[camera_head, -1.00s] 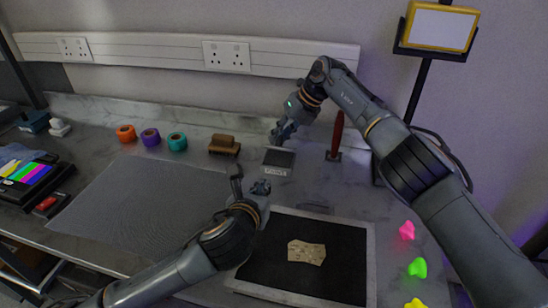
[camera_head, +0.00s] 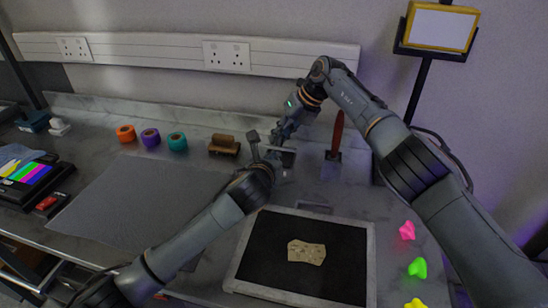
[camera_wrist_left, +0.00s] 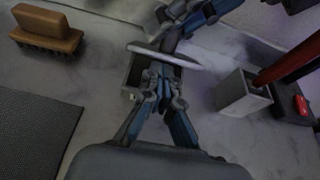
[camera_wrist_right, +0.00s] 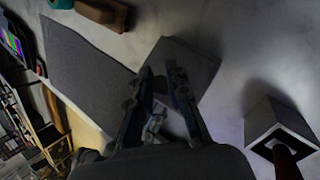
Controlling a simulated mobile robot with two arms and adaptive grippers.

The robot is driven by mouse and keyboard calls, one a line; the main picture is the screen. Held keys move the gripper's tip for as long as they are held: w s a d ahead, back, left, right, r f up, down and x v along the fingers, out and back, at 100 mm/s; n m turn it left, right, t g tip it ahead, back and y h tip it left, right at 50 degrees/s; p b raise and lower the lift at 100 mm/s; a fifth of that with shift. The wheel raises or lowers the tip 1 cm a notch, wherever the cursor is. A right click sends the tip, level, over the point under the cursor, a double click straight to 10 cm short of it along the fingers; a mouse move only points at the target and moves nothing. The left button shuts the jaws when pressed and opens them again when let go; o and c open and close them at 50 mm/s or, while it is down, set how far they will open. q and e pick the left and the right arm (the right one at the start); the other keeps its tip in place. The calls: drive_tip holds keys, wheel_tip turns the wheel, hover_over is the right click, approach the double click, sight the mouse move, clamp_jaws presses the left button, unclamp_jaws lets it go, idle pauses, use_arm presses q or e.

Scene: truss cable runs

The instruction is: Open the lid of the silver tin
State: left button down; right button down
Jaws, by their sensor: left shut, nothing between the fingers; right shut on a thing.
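The small silver tin (camera_head: 288,157) stands on the bench below my right gripper. In the left wrist view the tin (camera_wrist_left: 131,75) shows a dark inside, and its lid (camera_wrist_left: 168,57) appears as a pale, slanted edge, raised from the body. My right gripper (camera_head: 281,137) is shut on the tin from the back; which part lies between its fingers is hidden. My left gripper (camera_wrist_left: 160,88) is shut and empty, with its tips at the tin's front, close under the lid edge. In the right wrist view a grey panel (camera_wrist_right: 190,58), seemingly the lid, lies behind the right fingers.
A brown brush (camera_head: 224,145) and several tape rolls (camera_head: 177,142) lie left of the tin. A red-handled tool in a grey holder (camera_head: 331,166) stands close on the right. A black framed mat (camera_head: 265,260) lies in front. A grey mat (camera_head: 130,195) lies left.

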use_arm(q)
drive_tip(key=shift+w+r, duration=0.4)
drive_tip(key=shift+r, duration=0.55)
drive_tip(key=shift+w+d, duration=0.1)
use_arm(e)
drive_tip(key=c, duration=1.5)
unclamp_jaws()
drive_tip(key=shift+o, duration=1.2)
drive_tip(key=shift+f, duration=0.25)
